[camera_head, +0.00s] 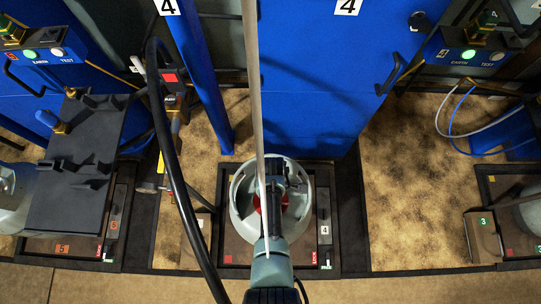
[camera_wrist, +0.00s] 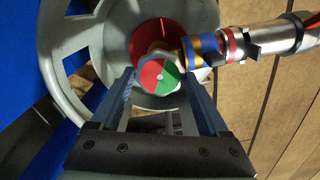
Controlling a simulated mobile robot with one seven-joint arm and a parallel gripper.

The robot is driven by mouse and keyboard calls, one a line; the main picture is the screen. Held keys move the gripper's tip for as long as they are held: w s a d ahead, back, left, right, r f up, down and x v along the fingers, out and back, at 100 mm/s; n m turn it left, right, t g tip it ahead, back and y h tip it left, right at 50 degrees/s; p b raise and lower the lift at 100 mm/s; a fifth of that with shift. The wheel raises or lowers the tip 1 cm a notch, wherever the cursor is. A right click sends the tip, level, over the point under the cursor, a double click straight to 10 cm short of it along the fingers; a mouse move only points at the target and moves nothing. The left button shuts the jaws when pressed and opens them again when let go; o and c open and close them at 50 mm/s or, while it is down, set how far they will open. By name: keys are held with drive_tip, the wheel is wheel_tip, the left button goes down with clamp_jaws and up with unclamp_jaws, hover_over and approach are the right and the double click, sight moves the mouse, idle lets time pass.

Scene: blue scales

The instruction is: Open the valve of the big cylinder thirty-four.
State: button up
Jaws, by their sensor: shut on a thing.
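A big grey cylinder with a round slotted collar (camera_head: 240,218) stands on the scale marked 4 in the head view. Its collar (camera_wrist: 62,50) also fills the upper left of the wrist view, with a red inner surface (camera_wrist: 150,35) behind the valve. The valve's round knob (camera_wrist: 158,76) is part red, part green. My gripper (camera_wrist: 160,92) is shut on the knob, with one finger on each side of it. In the head view my arm and gripper hide the knob. I can read no number thirty-four.
A hose fitting with blue, gold and silver rings (camera_wrist: 235,44) joins the valve at the right. A black hose (camera_head: 166,165) hangs left of the cylinder. Blue panels (camera_head: 320,90) stand behind. Scale 5 (camera_head: 62,248) is at the left, scale 3 (camera_head: 484,236) at the right.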

drive_tip(key=shift+n, duration=2.3)
drive_tip(key=o, duration=1.2)
drive_tip(key=shift+o, duration=0.2)
wheel_tip(320, 180, up, 13)
drive_tip(key=p, duration=0.4)
drive_tip(key=shift+p, duration=0.35)
